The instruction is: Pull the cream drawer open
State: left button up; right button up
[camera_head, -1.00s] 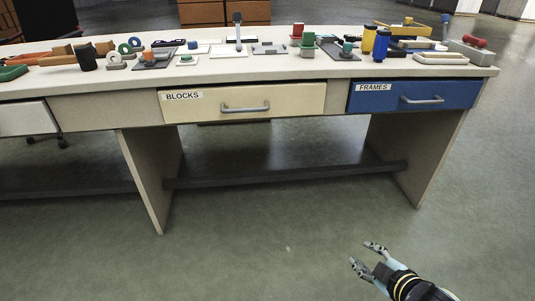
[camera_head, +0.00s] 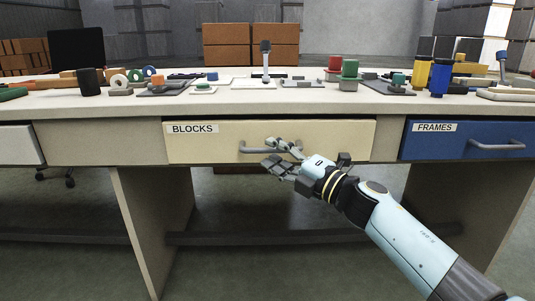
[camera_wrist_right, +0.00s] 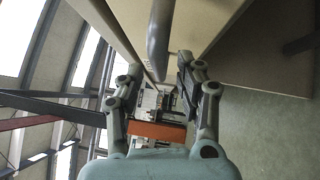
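The cream drawer (camera_head: 340,138) is in the middle of the head view, with a BLOCKS label at its upper left. Its front looks flush with the table, so it appears closed. Its grey bar handle (camera_head: 252,150) is partly hidden behind my right gripper (camera_head: 273,154). The right gripper's fingers are apart at the handle's right half. In the right wrist view the handle (camera_wrist_right: 158,40) runs between the two open fingers (camera_wrist_right: 158,75); I cannot tell whether they touch it. My left gripper is not in view.
A blue drawer (camera_head: 468,140) labelled FRAMES is to the right. The tabletop (camera_head: 225,106) above holds many small parts, including a yellow and a blue bottle (camera_head: 438,80). A table leg panel (camera_head: 145,225) stands below left. The floor in front looks clear.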

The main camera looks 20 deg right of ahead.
jog(key=shift+x, duration=1.15)
grip_shut()
